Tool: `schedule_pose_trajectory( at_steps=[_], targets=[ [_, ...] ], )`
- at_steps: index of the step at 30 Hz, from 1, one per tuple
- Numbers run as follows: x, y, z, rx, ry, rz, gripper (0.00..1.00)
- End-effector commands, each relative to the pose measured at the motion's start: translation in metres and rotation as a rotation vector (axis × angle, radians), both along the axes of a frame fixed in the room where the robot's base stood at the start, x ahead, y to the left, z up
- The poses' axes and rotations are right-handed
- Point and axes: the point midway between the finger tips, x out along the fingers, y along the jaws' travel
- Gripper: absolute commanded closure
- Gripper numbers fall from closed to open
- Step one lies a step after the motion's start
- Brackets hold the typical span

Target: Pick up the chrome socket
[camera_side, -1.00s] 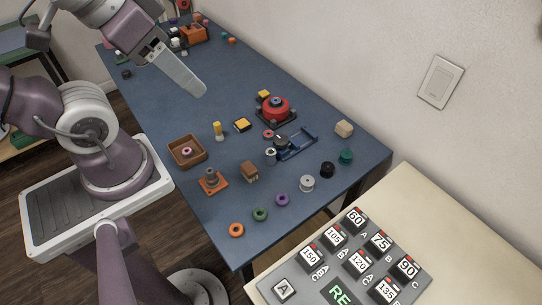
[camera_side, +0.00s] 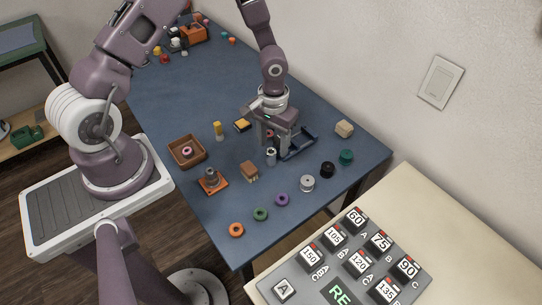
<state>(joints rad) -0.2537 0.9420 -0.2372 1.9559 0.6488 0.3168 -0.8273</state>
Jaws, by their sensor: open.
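A small chrome cylinder (camera_side: 271,157), which looks like the chrome socket, stands upright on the blue table at the left end of a dark blue frame (camera_side: 300,146). My gripper (camera_side: 271,141) points down directly above and behind it in this view. The fingers are open. I cannot tell how far the fingertips are from the socket, or whether they touch it. A pink ring (camera_side: 270,132) shows partly between the fingers. My gripper and wrist hide the red round device behind them.
Near the gripper are a brown block (camera_side: 250,171), a grey spool (camera_side: 307,183), a black spool (camera_side: 327,170) and a beige block (camera_side: 344,129). A wooden tray (camera_side: 174,158) and an orange-based peg stand (camera_side: 212,186) are to the left. The table's far-left middle is clear.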

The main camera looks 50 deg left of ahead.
Motion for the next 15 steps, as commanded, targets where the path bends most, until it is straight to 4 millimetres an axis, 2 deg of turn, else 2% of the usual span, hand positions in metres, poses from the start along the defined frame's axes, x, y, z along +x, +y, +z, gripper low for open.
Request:
schedule_pose_trajectory(
  at_steps=[7,10,15],
  targets=[
    [-0.008,0.002,-0.044,0.001,0.004,-0.002,0.48],
    [-0.007,0.003,-0.052,0.002,0.002,-0.001,0.48],
    [-0.007,0.003,-0.052,0.002,0.002,0.0,0.48]
  ],
)
